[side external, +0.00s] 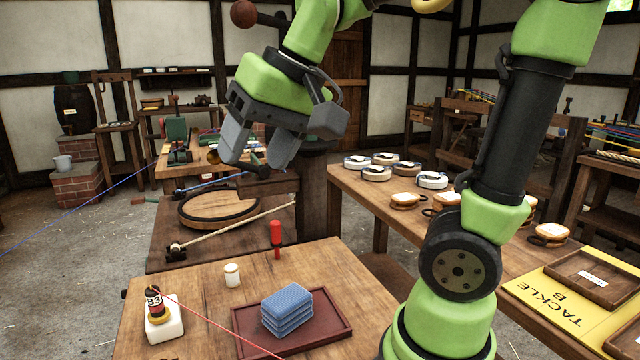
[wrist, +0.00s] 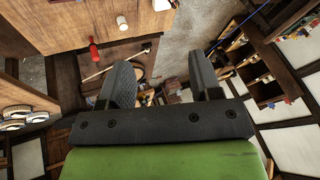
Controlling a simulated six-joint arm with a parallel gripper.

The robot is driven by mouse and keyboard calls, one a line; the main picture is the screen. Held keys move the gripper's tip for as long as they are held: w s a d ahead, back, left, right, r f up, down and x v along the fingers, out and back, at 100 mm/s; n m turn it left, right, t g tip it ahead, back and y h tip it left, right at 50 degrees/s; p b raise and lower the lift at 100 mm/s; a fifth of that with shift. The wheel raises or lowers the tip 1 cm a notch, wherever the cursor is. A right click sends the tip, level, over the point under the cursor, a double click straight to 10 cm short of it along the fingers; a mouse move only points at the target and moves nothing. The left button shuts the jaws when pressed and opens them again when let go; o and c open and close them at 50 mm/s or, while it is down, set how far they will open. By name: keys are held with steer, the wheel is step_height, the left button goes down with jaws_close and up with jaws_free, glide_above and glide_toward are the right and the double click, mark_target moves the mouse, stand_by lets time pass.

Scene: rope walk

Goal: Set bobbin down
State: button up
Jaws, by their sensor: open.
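The bobbin (side external: 154,303), dark with a label reading 93, a red band and a yellowish lower part, stands upright on a white block (side external: 165,325) at the near left of the wooden table. A red line runs from it across the table. In the wrist view a white block (wrist: 161,5) shows at the top edge, and the bobbin itself is not clearly visible there. My gripper (side external: 256,160) is open and empty, high above and behind the near table, well apart from the bobbin. Its two fingers also show spread in the wrist view (wrist: 162,75).
A blue ribbed stack (side external: 287,309) lies on a dark red tray (side external: 335,335). A white cylinder (side external: 232,275) and a red-handled tool (side external: 276,233) stand near the table's back edge. A round wooden board (side external: 218,208) is behind. Bare tabletop lies left of the tray.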

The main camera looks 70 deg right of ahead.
steer(key=s+a+f+n+t, duration=0.1)
steer(key=s+a+f, duration=0.1)
steer(key=s, duration=0.6)
steer(key=shift+s+a+f+n+t+y, duration=0.15)
steer(key=shift+s+f+n+t+y, duration=0.15)
steer(key=shift+s+f+t+y, duration=0.1)
